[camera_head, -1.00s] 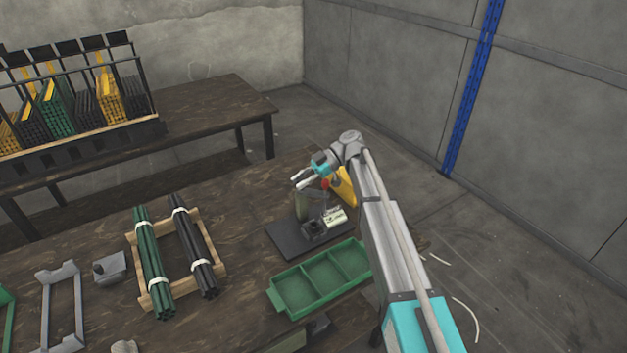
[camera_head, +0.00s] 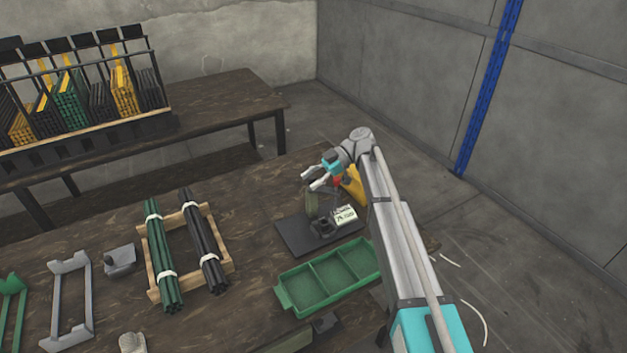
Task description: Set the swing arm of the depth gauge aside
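The device that looks like the depth gauge stands on a dark base plate (camera_head: 296,238) at the far right of the table. It has a black block (camera_head: 322,227), a white display block (camera_head: 345,214) and a grey-green upright (camera_head: 311,204). A yellow part (camera_head: 353,188) and a small red part (camera_head: 337,181) show behind, partly hidden by my arm. I cannot tell which piece is the swing arm. My gripper (camera_head: 313,179) is just above the upright, its two pale fingers apart and pointing left. Nothing shows between them; contact with the device cannot be told.
A green three-compartment tray (camera_head: 283,297) lies in front of the base plate. A wooden rack (camera_head: 153,295) with green and black rod bundles stands left of it. Grey brackets (camera_head: 57,305) are further left. A back table (camera_head: 225,112) carries a filled rack.

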